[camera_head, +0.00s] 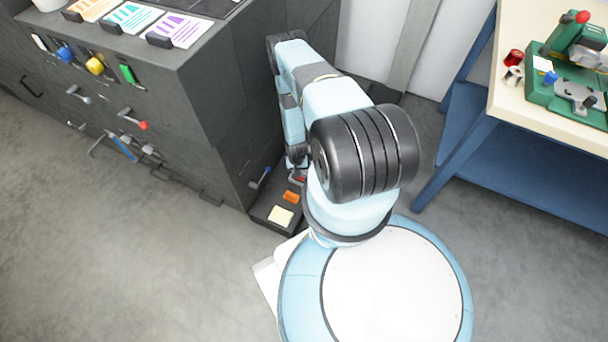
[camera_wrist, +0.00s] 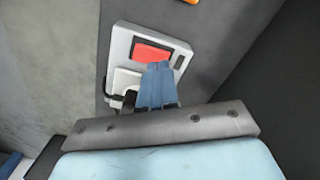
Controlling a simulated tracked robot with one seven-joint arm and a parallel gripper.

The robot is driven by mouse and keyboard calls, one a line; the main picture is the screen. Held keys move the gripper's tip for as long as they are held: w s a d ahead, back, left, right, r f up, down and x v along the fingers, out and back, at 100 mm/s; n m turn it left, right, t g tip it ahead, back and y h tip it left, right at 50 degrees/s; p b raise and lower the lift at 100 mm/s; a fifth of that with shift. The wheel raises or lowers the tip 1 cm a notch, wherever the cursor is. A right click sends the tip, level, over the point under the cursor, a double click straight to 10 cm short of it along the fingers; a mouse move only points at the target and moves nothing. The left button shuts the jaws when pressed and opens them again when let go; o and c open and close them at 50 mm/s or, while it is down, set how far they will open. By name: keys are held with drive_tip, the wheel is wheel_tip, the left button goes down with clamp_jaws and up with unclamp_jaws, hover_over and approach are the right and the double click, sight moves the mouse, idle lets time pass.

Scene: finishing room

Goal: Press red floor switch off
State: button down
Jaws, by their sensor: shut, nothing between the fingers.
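The red switch (camera_wrist: 150,52) is a flat red block set in a light grey housing in the wrist view. In the head view a small part of the red switch (camera_head: 298,179) shows low beside the dark cabinet, partly hidden by my arm. My gripper (camera_wrist: 159,66) has its blue fingers together and empty. The fingertips overlap the lower right edge of the red block in the wrist view; I cannot tell whether they touch it. In the head view my gripper is mostly hidden behind my arm.
An orange block (camera_head: 291,197) and a cream block (camera_head: 281,216) lie on the dark base beside the red one. The dark cabinet (camera_head: 215,110) with levers stands left. A blue-legged workbench (camera_head: 545,115) stands right. Open floor (camera_head: 110,250) lies to the left.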

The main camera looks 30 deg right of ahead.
drive_tip(key=shift+r, duration=2.45)
drive_tip(key=shift+a, duration=0.1)
